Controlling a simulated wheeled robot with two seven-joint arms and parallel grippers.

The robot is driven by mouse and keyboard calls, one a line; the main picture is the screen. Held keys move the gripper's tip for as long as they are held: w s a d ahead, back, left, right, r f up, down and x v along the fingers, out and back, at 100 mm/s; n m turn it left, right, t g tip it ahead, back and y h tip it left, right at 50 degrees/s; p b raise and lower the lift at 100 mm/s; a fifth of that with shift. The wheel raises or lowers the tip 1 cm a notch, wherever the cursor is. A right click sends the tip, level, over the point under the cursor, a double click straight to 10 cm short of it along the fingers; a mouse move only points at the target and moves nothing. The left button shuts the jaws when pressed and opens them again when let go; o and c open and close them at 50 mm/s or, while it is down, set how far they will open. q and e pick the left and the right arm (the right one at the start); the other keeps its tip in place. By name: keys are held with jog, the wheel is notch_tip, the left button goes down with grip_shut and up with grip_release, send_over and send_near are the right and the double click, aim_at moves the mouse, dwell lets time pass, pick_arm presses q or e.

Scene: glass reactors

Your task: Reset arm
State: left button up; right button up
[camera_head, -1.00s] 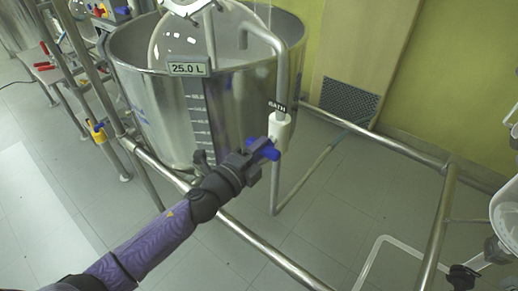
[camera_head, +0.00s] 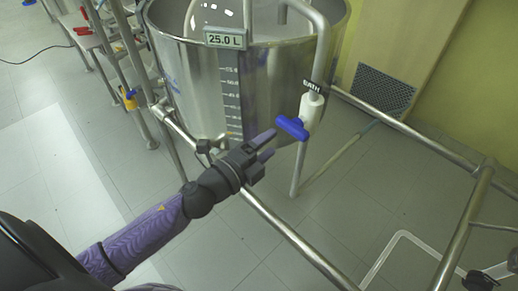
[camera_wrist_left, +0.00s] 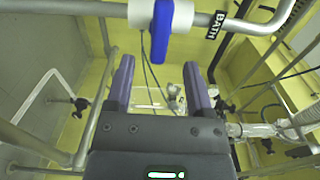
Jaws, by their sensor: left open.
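My left arm comes in from the lower left of the head view. My left gripper (camera_head: 268,153) is open and empty, its fingertips just left of and below the blue valve handle (camera_head: 292,128). The handle sits on a white valve body (camera_head: 312,106) on a pipe marked BATH. In the left wrist view the open fingers (camera_wrist_left: 160,85) point ahead with nothing between them. The blue handle (camera_wrist_left: 172,30) shows above them there, apart from the fingertips. My right gripper is not in view.
A steel vessel (camera_head: 190,85) with a 25.0 L display (camera_head: 227,38) stands behind the gripper. A metal rail (camera_head: 285,228) runs close below it. More framing (camera_head: 462,225) stands at right. The floor at lower left is clear.

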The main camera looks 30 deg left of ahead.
pick_arm(q)
jog(key=shift+v, duration=1.7)
